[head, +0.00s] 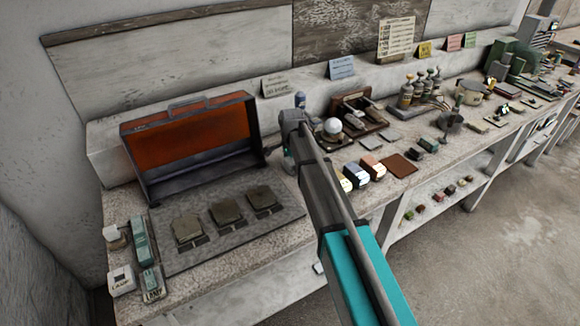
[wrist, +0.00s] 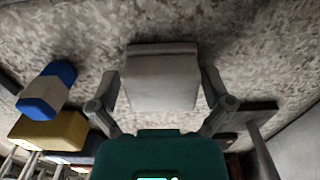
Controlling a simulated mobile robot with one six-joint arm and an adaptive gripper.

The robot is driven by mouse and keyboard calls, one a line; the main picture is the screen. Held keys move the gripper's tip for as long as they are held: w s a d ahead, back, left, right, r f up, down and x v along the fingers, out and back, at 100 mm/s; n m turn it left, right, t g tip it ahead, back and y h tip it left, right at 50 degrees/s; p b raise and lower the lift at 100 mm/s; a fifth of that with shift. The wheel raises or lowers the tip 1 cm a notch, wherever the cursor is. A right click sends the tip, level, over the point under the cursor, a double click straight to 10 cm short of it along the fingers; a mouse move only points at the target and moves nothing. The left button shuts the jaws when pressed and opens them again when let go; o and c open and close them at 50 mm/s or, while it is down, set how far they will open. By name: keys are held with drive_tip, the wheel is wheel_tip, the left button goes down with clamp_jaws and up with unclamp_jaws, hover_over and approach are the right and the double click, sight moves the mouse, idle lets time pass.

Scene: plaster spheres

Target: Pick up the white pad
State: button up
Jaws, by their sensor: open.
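A pale grey-white block, which looks like the white pad (wrist: 160,85), lies on the speckled stone top in the wrist view. My gripper (wrist: 159,76) is open, with one finger on each side of the pad and small gaps showing. In the head view my arm covers this spot, so I cannot make out the pad or the fingertips there.
Beside the pad are a blue-and-white block (wrist: 47,90) and a yellow block (wrist: 58,130). In the head view, an open orange-lined case (head: 190,137) stands left of my arm. A brown square pad (head: 400,165) and a sphere on a stand (head: 332,127) are to its right.

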sight(291, 161)
drive_tip(key=shift+s, duration=0.1)
drive_tip(key=c, duration=0.8)
drive_tip(key=shift+o, duration=0.2)
drive_tip(key=shift+r, duration=0.15)
drive_tip(key=shift+r+p, duration=0.15)
drive_tip(key=shift+p, duration=0.15)
drive_tip(key=shift+c, duration=0.6)
wheel_tip(291, 161, up, 2)
drive_tip(key=p, duration=0.2)
drive_tip(key=shift+r+p, duration=0.25)
drive_tip(key=shift+p, duration=0.05)
drive_tip(key=s+d+r+p, duration=0.2)
drive_tip(key=s+r+p, duration=0.1)
drive_tip(key=s, duration=0.1)
drive_tip(key=s+d+r+p, duration=0.1)
drive_tip(key=s+r+p, duration=0.2)
drive_tip(key=s, duration=0.1)
drive_tip(key=s+d+r+p, duration=0.2)
drive_tip(key=s+r+p, duration=0.2)
drive_tip(key=shift+s+d, duration=0.35)
